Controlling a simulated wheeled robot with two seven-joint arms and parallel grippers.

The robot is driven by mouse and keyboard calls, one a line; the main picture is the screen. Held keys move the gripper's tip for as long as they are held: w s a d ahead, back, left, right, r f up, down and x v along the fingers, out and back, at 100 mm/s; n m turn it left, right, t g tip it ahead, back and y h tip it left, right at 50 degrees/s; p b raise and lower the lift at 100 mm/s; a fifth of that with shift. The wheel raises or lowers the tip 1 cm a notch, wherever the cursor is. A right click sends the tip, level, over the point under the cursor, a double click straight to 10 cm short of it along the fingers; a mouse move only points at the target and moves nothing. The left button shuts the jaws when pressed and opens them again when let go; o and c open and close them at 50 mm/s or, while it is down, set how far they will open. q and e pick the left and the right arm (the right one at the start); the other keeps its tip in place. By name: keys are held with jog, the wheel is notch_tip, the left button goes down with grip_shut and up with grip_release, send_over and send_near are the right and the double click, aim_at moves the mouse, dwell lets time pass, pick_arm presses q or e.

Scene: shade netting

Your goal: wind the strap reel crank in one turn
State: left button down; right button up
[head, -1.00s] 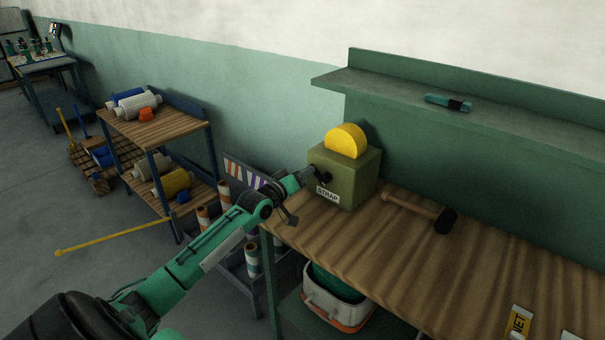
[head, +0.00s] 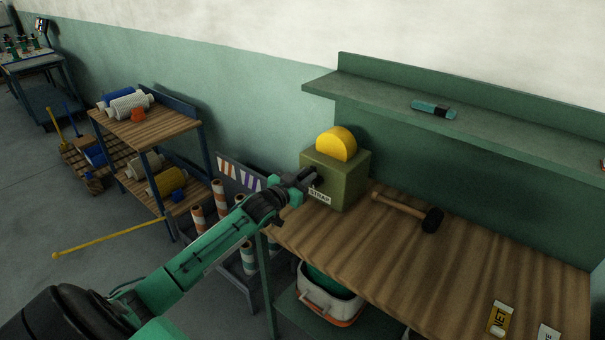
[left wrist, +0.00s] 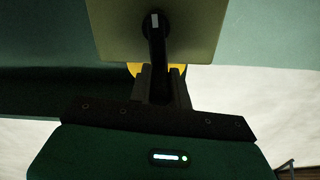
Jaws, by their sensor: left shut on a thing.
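The strap reel is an olive box (head: 348,185) with a "STRAP" label and a yellow disc (head: 336,144) standing out of its top. It sits at the left end of the wooden bench. My left gripper (head: 311,178) is at the box's left face, shut on the dark crank (left wrist: 155,40). In the left wrist view the crank runs up from between the fingers (left wrist: 160,85) across the box face (left wrist: 190,30). A bit of the yellow disc shows behind the fingers there. My right gripper is not in view.
A mallet (head: 408,211) lies on the wooden bench (head: 400,260) right of the box. A shelf (head: 390,98) above holds a teal tool (head: 433,109). A white bin (head: 328,300) stands below the bench. A rack (head: 150,130) with rolls stands left.

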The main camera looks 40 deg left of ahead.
pick_arm(q)
jog(key=shift+d+f+m, duration=0.1)
jog(key=shift+d+m, duration=0.2)
jog(key=shift+m, duration=0.2)
jog(key=c, duration=1.3)
grip_release()
jog(key=shift+s, duration=0.15)
